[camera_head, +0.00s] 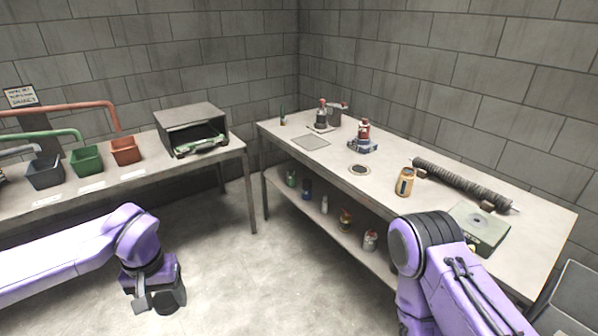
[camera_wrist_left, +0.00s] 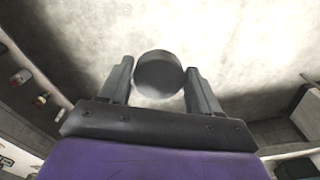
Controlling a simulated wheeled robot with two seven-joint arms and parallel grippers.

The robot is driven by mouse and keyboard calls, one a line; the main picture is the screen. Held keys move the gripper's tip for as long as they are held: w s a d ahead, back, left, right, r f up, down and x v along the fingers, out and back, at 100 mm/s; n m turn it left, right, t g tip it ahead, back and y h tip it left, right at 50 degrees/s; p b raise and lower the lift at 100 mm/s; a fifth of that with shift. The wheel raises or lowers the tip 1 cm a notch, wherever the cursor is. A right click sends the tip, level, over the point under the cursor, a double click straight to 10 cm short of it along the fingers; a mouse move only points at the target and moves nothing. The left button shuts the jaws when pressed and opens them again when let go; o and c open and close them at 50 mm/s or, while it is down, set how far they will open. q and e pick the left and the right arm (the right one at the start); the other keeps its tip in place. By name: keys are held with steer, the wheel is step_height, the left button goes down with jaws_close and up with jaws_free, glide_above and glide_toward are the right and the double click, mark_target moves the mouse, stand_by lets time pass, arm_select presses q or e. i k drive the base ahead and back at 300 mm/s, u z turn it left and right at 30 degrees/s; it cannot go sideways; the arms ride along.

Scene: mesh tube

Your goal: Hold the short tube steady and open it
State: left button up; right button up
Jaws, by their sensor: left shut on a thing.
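My left gripper (camera_head: 158,297) hangs over open floor at lower left in the head view. In the left wrist view the gripper (camera_wrist_left: 158,68) is shut on a dark grey cylinder (camera_wrist_left: 158,74), seen end-on with a round face between the two fingers. It may be the short tube; I cannot tell whether it has a cap. A long dark ribbed tube (camera_head: 462,186) lies on the right table along the wall. My right arm shows at lower right in the head view, but its gripper is out of view.
The right table (camera_head: 305,172) bears a tan can (camera_head: 405,182), a grey-green box (camera_head: 478,229), a red-topped bottle (camera_head: 364,132) and other items; its lower shelf holds several bottles. The left bench has coloured bins (camera_head: 87,160) and an open metal box (camera_head: 190,122). Floor between is clear.

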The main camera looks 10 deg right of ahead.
mark_target(406, 177)
steer(key=u, duration=0.1)
steer(key=i, duration=1.05)
steer(key=z, duration=0.6)
steer(key=i, duration=1.3)
steer(key=z, duration=1.7)
steer(key=i, duration=0.5)
steer(key=z, duration=0.45)
